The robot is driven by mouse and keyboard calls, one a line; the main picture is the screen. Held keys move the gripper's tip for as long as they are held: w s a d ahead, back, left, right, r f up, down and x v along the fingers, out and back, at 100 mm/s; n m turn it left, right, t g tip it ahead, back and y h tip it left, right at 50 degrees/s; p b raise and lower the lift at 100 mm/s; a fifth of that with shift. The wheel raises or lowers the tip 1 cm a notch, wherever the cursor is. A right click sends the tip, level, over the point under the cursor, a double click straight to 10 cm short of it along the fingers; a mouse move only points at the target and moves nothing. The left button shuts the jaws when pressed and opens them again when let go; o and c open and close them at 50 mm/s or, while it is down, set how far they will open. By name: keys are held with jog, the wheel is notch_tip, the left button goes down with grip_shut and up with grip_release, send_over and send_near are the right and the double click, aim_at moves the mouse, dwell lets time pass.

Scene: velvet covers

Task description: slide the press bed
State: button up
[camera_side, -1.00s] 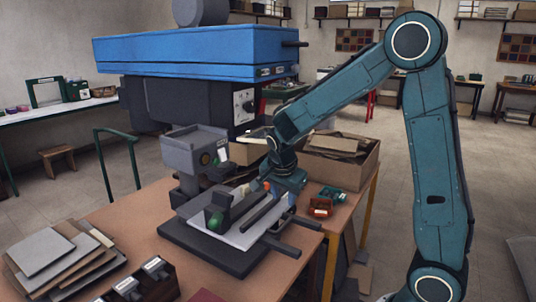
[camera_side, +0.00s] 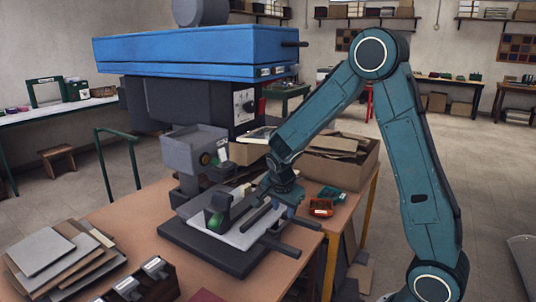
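The press (camera_side: 200,55) has a blue upper block and a dark body with a grey box-shaped head. Below and in front of it, the press bed is a light grey plate (camera_side: 243,237) on a dark base slab (camera_side: 190,239). A green knob (camera_side: 216,221) and dark bars (camera_side: 257,216) sit on the plate. Dark rods stick out from its right side. My gripper (camera_side: 266,192) reaches down over the back part of the bed, beside the dark bars. Its fingers are small and dark against the bed, so I cannot tell whether they are open or touching anything.
Stacked grey and brown boards (camera_side: 62,262) and a dark box of stamps (camera_side: 143,281) occupy the table's front left. A cardboard box (camera_side: 345,165) of sheets stands behind my arm. Red and green small items (camera_side: 322,207) lie right of the bed. The table (camera_side: 130,225) is bare left of the base.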

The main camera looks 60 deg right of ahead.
aim_at(284, 224)
jog(key=shift+x, duration=3.95)
grip_shut()
